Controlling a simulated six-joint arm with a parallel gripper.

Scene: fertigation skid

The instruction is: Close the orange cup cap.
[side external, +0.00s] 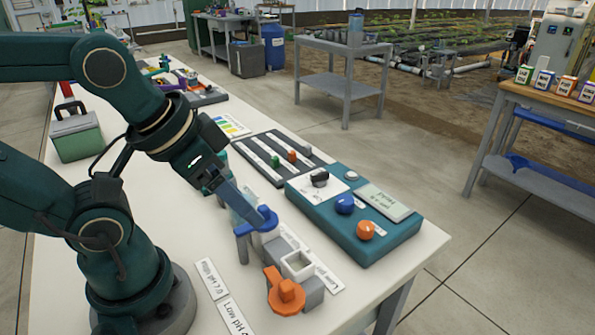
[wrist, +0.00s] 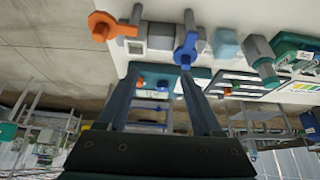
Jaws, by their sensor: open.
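The orange cap (side external: 287,291) is a round knob-like piece with a flat arm, at the front of the table. It sits beside a pale square cup (side external: 297,264) whose top looks uncovered. In the wrist view the orange cap (wrist: 101,25) is at upper left, outside my fingers. A blue cap (side external: 264,219) of similar shape is behind the cup in the side view; in the wrist view the blue cap (wrist: 187,48) is close to my right-hand fingertip. My gripper (wrist: 160,72) is open with nothing visible between its fingers. I cannot tell whether it touches the blue cap.
A teal control box (side external: 355,215) with blue and orange knobs stands right of the cups. A dark rack (side external: 275,157) with several small valves lies behind it. White label strips (side external: 230,318) lie on the table. The table's right front edge is clear.

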